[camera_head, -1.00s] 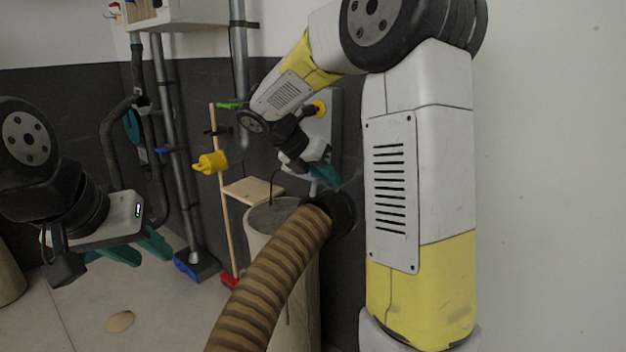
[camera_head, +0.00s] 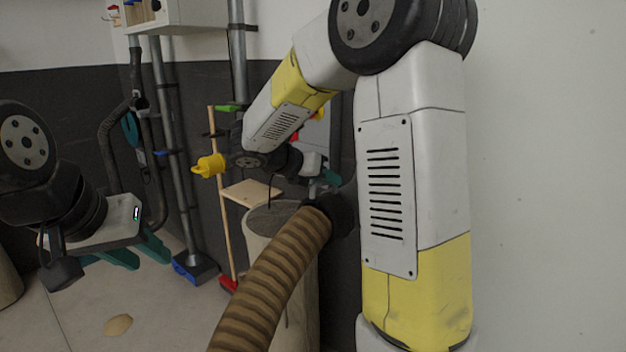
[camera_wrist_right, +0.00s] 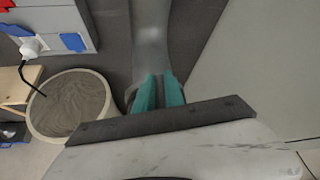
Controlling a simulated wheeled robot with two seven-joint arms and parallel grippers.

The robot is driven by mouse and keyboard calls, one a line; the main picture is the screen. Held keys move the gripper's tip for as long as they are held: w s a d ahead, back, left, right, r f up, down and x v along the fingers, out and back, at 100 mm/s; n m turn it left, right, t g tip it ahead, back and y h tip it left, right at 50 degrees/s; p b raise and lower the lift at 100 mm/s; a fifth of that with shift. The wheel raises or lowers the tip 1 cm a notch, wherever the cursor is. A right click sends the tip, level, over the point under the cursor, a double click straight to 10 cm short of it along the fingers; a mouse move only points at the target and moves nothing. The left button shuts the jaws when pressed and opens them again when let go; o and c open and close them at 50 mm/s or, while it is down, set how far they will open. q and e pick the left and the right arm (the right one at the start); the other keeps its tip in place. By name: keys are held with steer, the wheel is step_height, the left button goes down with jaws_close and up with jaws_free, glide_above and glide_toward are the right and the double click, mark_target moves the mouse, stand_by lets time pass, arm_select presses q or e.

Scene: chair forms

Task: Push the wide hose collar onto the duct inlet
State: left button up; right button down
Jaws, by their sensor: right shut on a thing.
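The ribbed brown hose (camera_head: 275,275) rises from the bottom of the head view and ends in the wide black collar (camera_head: 343,212) beside the dark wall. My right gripper (camera_head: 328,183) is at the collar's top edge, its teal fingers shut on it. In the right wrist view the fingers (camera_wrist_right: 158,92) are close together, and a grey duct pipe (camera_wrist_right: 151,35) lies just beyond them. The duct inlet's mouth is hidden, so I cannot tell how the collar sits against it. My left gripper (camera_head: 137,255) is open and empty at the left.
A pale drum (camera_head: 265,222) stands close behind the hose; its round top also shows in the right wrist view (camera_wrist_right: 70,103). A wall box with blue sockets (camera_wrist_right: 65,22) is nearby. Brooms, pipes and a yellow cup-like object (camera_head: 208,165) are further left.

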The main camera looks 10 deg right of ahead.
steer(key=shift+d, duration=0.1)
steer(key=shift+w+d+r+n+t+h, duration=0.1)
steer(key=shift+w+d+n+t+h, duration=0.1)
steer(key=shift+t+h, duration=0.45)
steer(key=shift+w+d+r+n+t+h, duration=0.1)
steer(key=shift+w+d+n+t+h, duration=0.1)
steer(key=shift+t+h, duration=0.45)
